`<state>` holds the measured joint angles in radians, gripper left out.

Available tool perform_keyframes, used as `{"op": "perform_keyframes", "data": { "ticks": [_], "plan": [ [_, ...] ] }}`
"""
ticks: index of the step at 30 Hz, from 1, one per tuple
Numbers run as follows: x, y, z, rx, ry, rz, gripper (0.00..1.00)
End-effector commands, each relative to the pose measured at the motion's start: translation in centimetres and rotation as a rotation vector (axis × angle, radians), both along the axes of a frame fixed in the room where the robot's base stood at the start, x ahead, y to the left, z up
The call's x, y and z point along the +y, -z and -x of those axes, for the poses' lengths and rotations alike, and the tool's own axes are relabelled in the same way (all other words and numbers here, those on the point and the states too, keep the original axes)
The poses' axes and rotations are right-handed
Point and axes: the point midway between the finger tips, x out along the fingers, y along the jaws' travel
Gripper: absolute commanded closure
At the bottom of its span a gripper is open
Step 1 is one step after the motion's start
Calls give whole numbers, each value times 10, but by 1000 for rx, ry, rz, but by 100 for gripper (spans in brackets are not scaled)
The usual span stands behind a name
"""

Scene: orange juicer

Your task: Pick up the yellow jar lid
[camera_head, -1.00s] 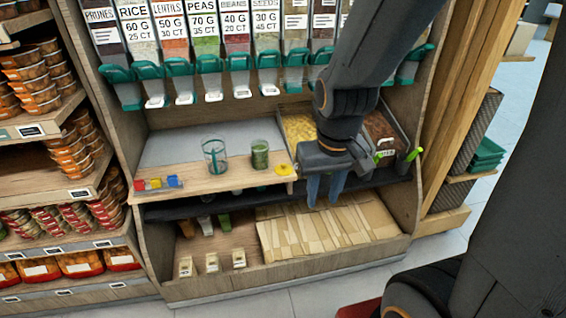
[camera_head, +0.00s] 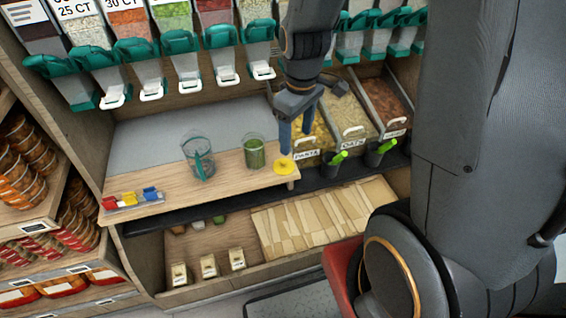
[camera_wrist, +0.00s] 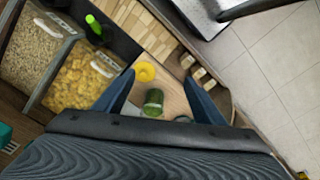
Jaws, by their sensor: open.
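The yellow jar lid (camera_head: 285,165) lies on the right end of the wooden shelf board. In the wrist view the yellow jar lid (camera_wrist: 145,71) shows beyond the fingers, nearer the left finger. My gripper (camera_head: 296,147) is open and empty, pointing down, with its blue fingers just above and beside the lid in the head view. In the wrist view my gripper (camera_wrist: 166,88) has its fingers wide apart. A green-filled glass jar (camera_head: 254,152) stands left of the lid; the jar (camera_wrist: 153,101) also shows between the fingers in the wrist view.
A clear glass with a teal item (camera_head: 200,160) stands farther left on the board. Small red, yellow and blue pieces (camera_head: 132,199) sit at its left end. Bins of pasta (camera_head: 318,138) and oats (camera_head: 352,120) are right of my gripper. Dispensers (camera_head: 180,62) hang above.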

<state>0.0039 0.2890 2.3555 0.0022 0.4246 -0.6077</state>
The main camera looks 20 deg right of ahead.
Motion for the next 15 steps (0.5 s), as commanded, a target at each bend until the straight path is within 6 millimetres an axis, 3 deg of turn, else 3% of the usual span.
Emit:
{"op": "perform_keyframes", "data": {
  "ticks": [3,6,12,15],
  "plan": [
    [0,36,-35,29,-300,18,36],
    [-1,64,-57,46,-531,26,36],
    [-3,106,-86,62,-853,35,36],
    [-4,117,-91,65,-933,35,36]
  ]
}}
